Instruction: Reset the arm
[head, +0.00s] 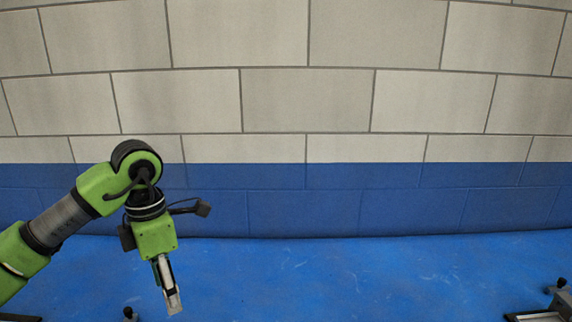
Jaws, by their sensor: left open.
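My left arm comes in from the left edge, green with grey and black joints. It bends at a black-capped wrist, and the left gripper (172,303) points down and slightly right, over the blue floor. The gripper is open, seen nearly edge-on, with its fingers overlapping in the picture. Nothing shows between its fingers. My right gripper is not in view.
A wall of pale blocks (300,100) with a blue lower band (320,205) spans the back. The blue floor (370,275) is clear in the middle. A partly cut-off grey and black object (557,305) stands at the bottom right corner.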

